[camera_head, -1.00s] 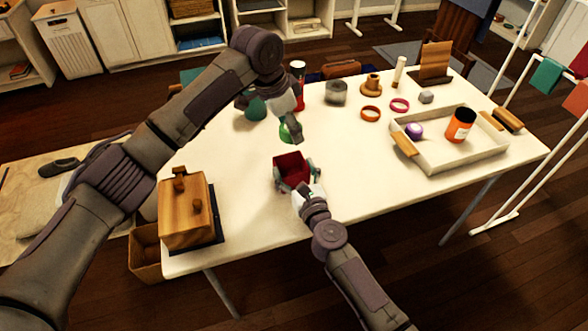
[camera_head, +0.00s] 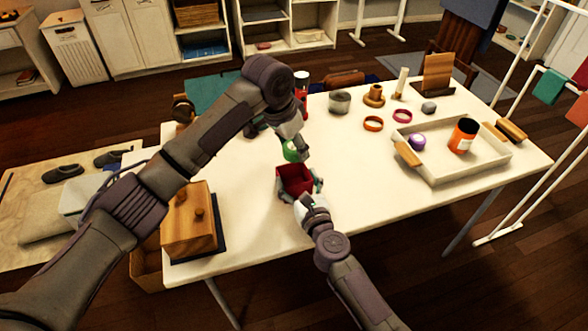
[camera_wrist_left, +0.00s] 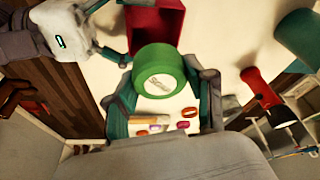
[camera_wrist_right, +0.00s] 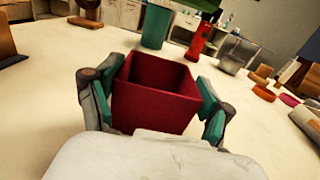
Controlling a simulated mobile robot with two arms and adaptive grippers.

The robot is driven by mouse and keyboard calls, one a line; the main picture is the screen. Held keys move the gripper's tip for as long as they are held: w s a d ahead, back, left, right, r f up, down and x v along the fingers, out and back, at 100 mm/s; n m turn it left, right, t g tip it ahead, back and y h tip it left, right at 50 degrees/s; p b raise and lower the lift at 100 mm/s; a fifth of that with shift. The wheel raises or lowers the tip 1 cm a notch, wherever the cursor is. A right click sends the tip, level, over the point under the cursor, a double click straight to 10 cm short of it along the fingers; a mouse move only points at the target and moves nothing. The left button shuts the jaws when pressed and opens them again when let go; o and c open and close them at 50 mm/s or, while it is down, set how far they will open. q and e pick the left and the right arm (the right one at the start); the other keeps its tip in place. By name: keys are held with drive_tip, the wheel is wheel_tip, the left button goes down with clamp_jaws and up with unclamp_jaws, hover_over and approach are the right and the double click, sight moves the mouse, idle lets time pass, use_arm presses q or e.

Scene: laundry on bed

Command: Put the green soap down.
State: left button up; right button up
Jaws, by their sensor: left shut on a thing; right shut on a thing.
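The green soap (camera_head: 291,151) is a round green piece. My left gripper (camera_head: 297,150) is shut on it and holds it up by the far side of a small red box. The soap shows large in the left wrist view (camera_wrist_left: 160,72), between the fingers, overlapping the edge of the red box there. My right gripper (camera_wrist_right: 152,98) is shut on the red box (camera_wrist_right: 155,103), with one finger on each side. The box (camera_head: 295,180) is open at the top and looks empty in the right wrist view.
A white tray (camera_head: 455,179) with an orange jar (camera_head: 463,136) and a purple round thing (camera_head: 417,141) is at the right. A wooden box (camera_head: 188,228) stands at the table's left end. Bare table (camera_head: 355,190) lies right of the red box.

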sight(287, 149)
use_arm(q)
drive_tip(key=shift+f, duration=3.1)
drive_tip(key=shift+f, duration=0.65)
drive_tip(key=o, duration=1.2)
drive_tip(key=shift+c, duration=0.2)
drive_tip(key=shift+r, duration=0.2)
drive_tip(key=v, duration=1.3)
drive_tip(key=shift+d, duration=0.15)
